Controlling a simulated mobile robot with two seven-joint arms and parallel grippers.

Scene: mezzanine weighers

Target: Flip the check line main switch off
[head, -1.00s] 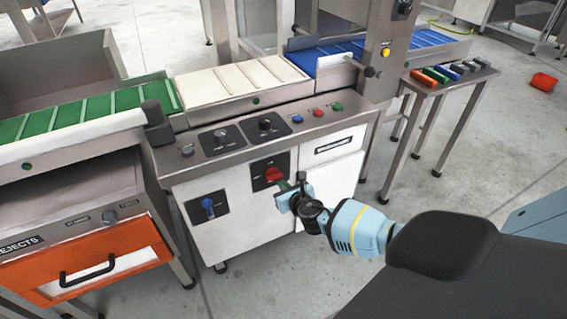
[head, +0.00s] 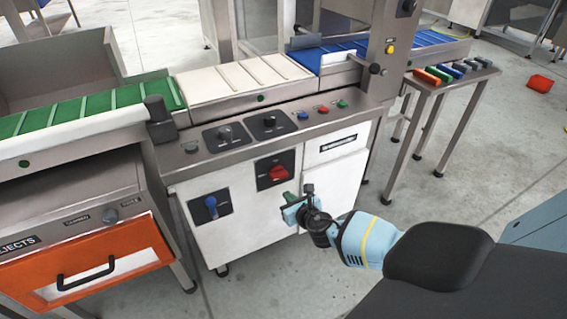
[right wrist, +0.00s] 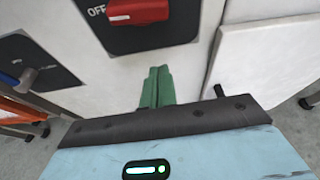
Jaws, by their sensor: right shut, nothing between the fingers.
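A red rotary switch (head: 278,173) sits on a black plate on the white front of the weigher cabinet. In the right wrist view the red handle (right wrist: 138,10) lies roughly level, with the word OFF at its left; its top is cut off. My right gripper (head: 289,198) is just below and right of the switch. Its green fingers (right wrist: 157,86) are shut together, empty, with a gap between their tips and the handle. My left gripper is not in view.
A blue-handled switch (head: 210,204) is on the same cabinet to the left. Knobs and coloured buttons line the sloped panel (head: 255,140) above. An orange rejects drawer (head: 85,275) stands at left. A side table (head: 440,86) with coloured blocks is at right.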

